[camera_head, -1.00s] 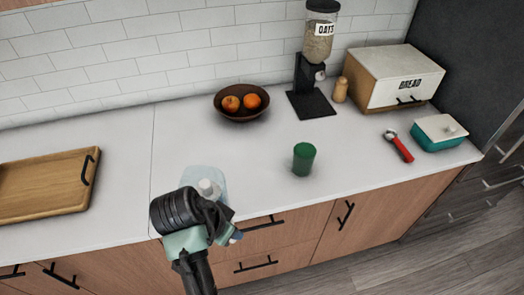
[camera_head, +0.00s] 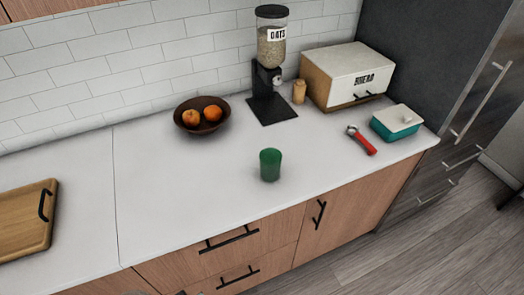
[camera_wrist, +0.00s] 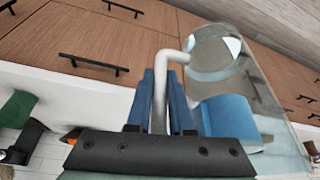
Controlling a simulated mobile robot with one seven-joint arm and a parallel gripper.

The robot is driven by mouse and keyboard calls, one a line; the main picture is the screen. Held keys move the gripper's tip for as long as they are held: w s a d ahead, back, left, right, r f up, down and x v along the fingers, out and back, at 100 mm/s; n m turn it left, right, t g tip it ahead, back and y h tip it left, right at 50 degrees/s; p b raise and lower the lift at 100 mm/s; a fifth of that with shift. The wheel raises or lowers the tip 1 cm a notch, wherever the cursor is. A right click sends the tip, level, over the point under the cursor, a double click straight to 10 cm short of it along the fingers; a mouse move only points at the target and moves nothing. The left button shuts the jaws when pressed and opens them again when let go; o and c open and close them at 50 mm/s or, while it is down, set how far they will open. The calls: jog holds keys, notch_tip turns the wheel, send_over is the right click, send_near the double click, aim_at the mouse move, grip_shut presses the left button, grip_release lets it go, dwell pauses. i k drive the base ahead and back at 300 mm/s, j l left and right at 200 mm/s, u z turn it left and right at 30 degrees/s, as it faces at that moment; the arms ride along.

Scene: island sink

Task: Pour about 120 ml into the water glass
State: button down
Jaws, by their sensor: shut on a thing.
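A green tumbler (camera_head: 270,165), the only drinking vessel I see on the counter, stands upright near the front edge in the head view. A green shape at the left edge of the wrist view (camera_wrist: 17,108) looks like the same tumbler. My gripper (camera_wrist: 162,92) has blue fingers shut on the pale bent handle (camera_wrist: 165,65) of a clear vessel (camera_wrist: 272,95), which looks like a jug. The vessel fills the right of the wrist view; its water level cannot be made out. My gripper and the vessel are outside the head view.
A wooden bowl (camera_head: 188,127) with oranges, an oats dispenser (camera_head: 272,60) and a bread box (camera_head: 345,75) stand at the back. A red-handled tool (camera_head: 363,141) and teal dish (camera_head: 397,122) are right. A wooden tray (camera_head: 22,235) lies left. The counter around the tumbler is clear.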

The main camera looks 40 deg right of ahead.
aim_at(270, 158)
jog(key=j+z, duration=0.1)
jog(key=z, duration=0.3)
jog(key=j+z, duration=0.15)
jog(key=z, duration=0.25)
jog(key=j+z, duration=0.1)
jog(key=z, duration=0.3)
jog(key=k+z, duration=0.1)
jog(key=z, duration=0.3)
